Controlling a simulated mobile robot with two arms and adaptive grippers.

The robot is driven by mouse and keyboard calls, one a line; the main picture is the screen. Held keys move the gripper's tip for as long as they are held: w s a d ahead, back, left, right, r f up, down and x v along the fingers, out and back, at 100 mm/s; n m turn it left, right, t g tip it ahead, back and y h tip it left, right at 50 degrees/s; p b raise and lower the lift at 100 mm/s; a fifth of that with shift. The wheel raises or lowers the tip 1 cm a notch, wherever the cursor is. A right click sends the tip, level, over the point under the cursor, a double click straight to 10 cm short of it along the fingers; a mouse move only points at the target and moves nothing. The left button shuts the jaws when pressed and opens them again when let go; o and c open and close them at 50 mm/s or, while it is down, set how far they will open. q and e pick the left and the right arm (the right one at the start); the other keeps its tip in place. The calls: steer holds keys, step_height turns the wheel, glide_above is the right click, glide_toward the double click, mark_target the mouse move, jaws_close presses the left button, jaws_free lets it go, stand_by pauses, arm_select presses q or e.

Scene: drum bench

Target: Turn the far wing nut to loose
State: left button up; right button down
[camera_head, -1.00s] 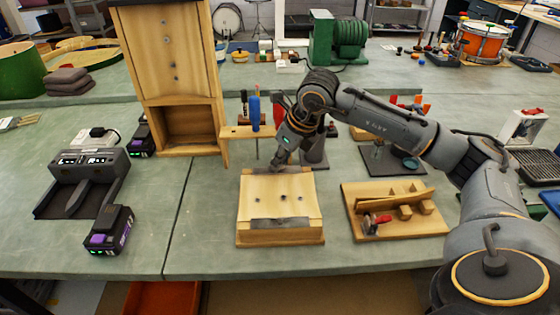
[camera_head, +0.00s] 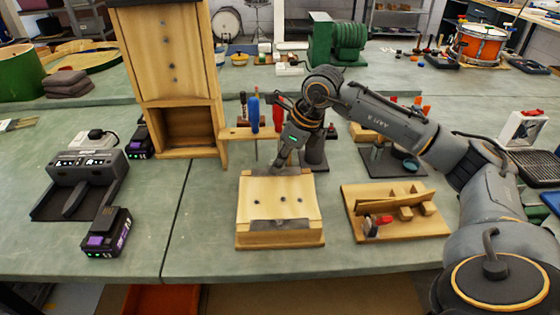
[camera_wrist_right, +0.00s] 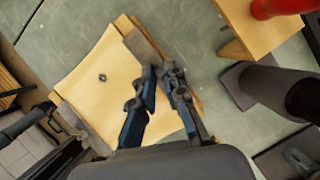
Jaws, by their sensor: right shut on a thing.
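The wooden block (camera_head: 278,205) with light panel and dark metal strips at its near and far edges lies on the bench. My right gripper (camera_head: 280,166) points down at the far strip (camera_head: 258,173). In the right wrist view its two fingers (camera_wrist_right: 161,76) are close together at that strip (camera_wrist_right: 140,46), shut on the far wing nut. The fingers hide most of the wing nut, so its angle cannot be read. The near strip (camera_head: 282,224) lies at the block's front edge. My left gripper is out of view.
A wooden jig with a red-handled part (camera_head: 395,212) stands to the right. A wooden tool rack with screwdrivers (camera_head: 237,132) is behind the block. A battery charger (camera_head: 88,168) and a battery pack (camera_head: 108,233) are on the left. Bare bench lies left of the block.

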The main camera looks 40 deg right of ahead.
steer(key=shift+w+d+n+g+y, duration=0.1)
steer(key=shift+n+g+y, duration=0.15)
steer(key=shift+n, duration=0.6)
steer(key=shift+w+n+g+y, duration=0.15)
steer(key=shift+n+y, duration=0.1)
steer(key=shift+n, duration=0.6)
steer(key=shift+w+d+n+g+y, duration=0.1)
steer(key=shift+n+g+y, duration=0.2)
steer(key=shift+n, duration=0.75)
steer(key=shift+n+g+y, duration=0.1)
steer(key=shift+n+g, duration=0.3)
steer(key=shift+n, duration=0.65)
steer(key=shift+w+n+g, duration=0.1)
steer(key=shift+n+g, duration=0.6)
steer(key=shift+n, duration=1)
steer(key=shift+w+n+g, duration=0.2)
steer(key=shift+n+g, duration=0.6)
steer(key=shift+n, duration=1.3)
stand_by(0.4)
